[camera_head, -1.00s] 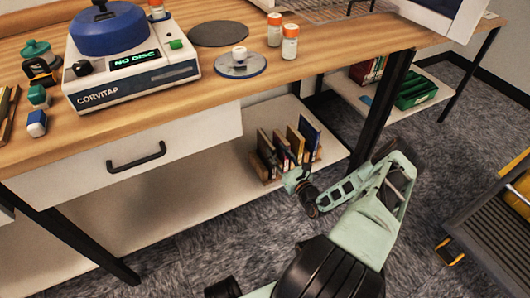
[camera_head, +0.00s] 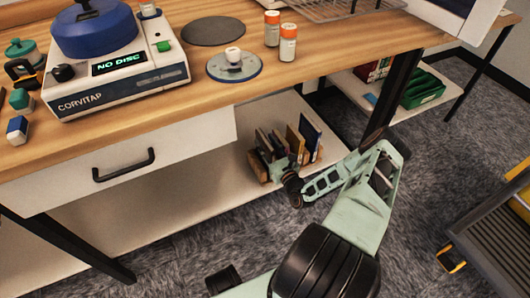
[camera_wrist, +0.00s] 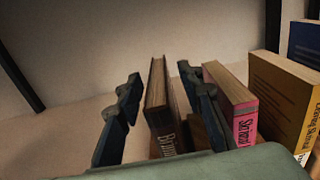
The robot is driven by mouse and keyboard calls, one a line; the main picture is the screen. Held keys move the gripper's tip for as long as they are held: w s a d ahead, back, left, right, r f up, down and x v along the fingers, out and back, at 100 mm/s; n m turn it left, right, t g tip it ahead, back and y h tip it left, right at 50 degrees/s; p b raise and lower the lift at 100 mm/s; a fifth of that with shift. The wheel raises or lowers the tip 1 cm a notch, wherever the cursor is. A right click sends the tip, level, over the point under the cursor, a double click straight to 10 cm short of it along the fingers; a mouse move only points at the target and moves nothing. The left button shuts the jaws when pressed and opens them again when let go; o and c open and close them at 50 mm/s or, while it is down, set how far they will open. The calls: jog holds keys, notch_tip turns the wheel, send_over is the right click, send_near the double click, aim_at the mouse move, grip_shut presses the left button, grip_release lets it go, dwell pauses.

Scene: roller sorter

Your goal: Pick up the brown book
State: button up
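A brown book (camera_wrist: 160,104) stands upright in the wrist view, its spine toward me with pale letters partly hidden by the gripper body. My gripper (camera_wrist: 159,76) is open, with one dark finger on each side of this book. A gap shows on the left side; the right finger lies between it and a pink-spined book (camera_wrist: 236,108). In the head view my gripper (camera_head: 284,168) is at the left part of the book row on the lower shelf, hiding part of the books.
A tan book (camera_wrist: 278,96) and a dark blue book (camera_wrist: 306,42) stand further right in the row. The wooden table (camera_head: 207,92) with its drawer (camera_head: 130,160) is above the lower shelf (camera_head: 150,205). A black table leg (camera_head: 395,92) stands right of the books.

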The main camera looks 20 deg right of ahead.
jog(key=shift+w, duration=0.35)
grip_shut()
dwell(0.3)
